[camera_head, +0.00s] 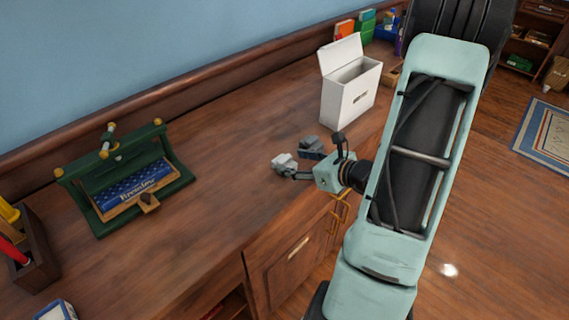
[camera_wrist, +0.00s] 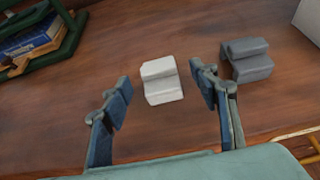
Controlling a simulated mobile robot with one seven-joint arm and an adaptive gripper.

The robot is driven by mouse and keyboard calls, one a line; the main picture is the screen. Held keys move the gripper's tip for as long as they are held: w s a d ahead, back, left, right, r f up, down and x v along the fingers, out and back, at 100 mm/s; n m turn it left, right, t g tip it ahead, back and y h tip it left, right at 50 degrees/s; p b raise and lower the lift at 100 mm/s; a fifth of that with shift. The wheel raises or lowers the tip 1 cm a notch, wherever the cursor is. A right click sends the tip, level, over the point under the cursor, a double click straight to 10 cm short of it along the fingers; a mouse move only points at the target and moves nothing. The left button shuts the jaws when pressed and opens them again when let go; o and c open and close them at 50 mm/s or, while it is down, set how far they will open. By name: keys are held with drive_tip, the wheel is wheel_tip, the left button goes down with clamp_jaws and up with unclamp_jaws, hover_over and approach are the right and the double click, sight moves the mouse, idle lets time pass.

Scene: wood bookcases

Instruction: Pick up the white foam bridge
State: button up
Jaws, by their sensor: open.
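The white foam bridge (camera_wrist: 161,81) is a small, pale stepped block lying on the wooden counter. In the wrist view it sits between my two fingers, with clear space on both sides. In the head view the white foam bridge (camera_head: 284,161) is just beyond my fingertips and partly covered by them. My gripper (camera_wrist: 160,78) is open and empty, reaching down over the counter; it also shows in the head view (camera_head: 295,165). I cannot tell its exact height above the block.
A similar grey block (camera_wrist: 247,60) lies close to the right finger. A white open box (camera_head: 349,94) stands further back on the counter (camera_head: 225,150). A green stand holding a blue book (camera_head: 132,186) is at left. The counter between them is clear.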

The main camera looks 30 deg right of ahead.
sight(284, 158)
drive_tip(key=x, duration=0.4)
drive_tip(key=shift+w+a+r, duration=0.15)
drive_tip(key=shift+w+r, duration=0.05)
drive_tip(key=shift+r, duration=0.1)
drive_tip(key=c, duration=0.9)
drive_tip(key=shift+o, duration=0.2)
drive_tip(key=shift+r, duration=0.1)
